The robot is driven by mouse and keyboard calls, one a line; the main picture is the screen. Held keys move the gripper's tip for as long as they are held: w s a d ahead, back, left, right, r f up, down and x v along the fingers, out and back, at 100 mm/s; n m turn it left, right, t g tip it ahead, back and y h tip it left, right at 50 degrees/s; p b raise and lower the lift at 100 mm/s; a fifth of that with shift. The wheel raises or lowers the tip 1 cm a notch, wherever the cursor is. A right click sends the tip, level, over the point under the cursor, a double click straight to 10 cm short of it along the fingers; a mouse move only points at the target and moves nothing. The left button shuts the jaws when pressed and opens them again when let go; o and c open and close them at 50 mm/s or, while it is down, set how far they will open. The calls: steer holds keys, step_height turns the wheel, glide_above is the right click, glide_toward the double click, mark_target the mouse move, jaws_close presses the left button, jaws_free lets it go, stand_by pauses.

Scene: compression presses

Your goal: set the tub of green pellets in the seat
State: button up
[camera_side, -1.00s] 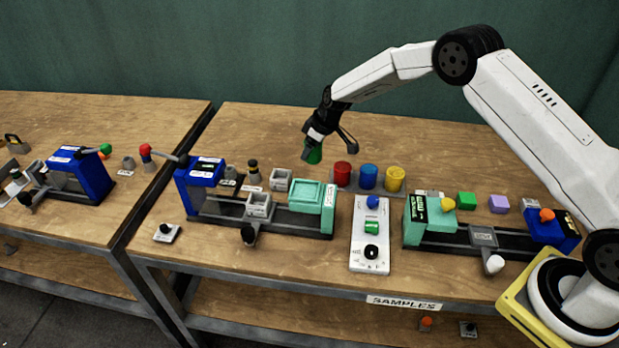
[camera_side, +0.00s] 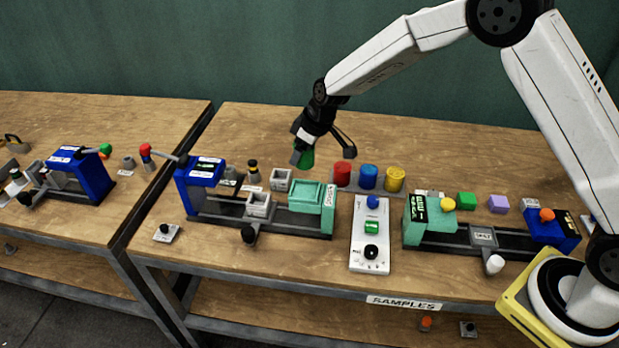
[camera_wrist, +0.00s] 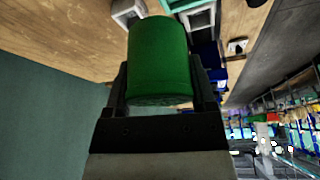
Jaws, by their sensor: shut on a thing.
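The green tub (camera_side: 307,158) is between the fingers of my gripper (camera_side: 303,151) in the side view. It hangs above the table, behind the left press and left of the red tub. In the wrist view the tub (camera_wrist: 160,60) fills the space between both fingers of my gripper (camera_wrist: 162,88). Its contents do not show. A grey open-topped box (camera_side: 258,205) sits on the left press's rail. On the right press a flat grey block (camera_side: 483,236) bears a small label that I cannot read for certain. I cannot tell which is the seat.
Red (camera_side: 343,174), blue (camera_side: 368,177) and yellow (camera_side: 395,179) tubs stand in a row right of my gripper. A mint block (camera_side: 307,195) and another grey box (camera_side: 281,180) are at the left press. A white control panel (camera_side: 370,235) lies between the presses.

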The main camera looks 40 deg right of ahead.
steer(key=shift+s+a+r, duration=0.55)
steer(key=shift+s, duration=0.3)
steer(key=shift+s+a+r, duration=0.5)
steer(key=shift+s+a, duration=0.05)
steer(key=shift+s, duration=0.25)
steer(key=shift+f, duration=0.15)
steer(key=shift+f, duration=2.85)
steer(key=shift+f, duration=0.7)
steer(key=o, duration=1.2)
steer(key=v, duration=0.7)
steer(key=shift+s+r, duration=0.15)
steer(key=shift+r, duration=0.2)
steer(key=shift+s+d, duration=0.1)
steer(key=shift+d, duration=0.1)
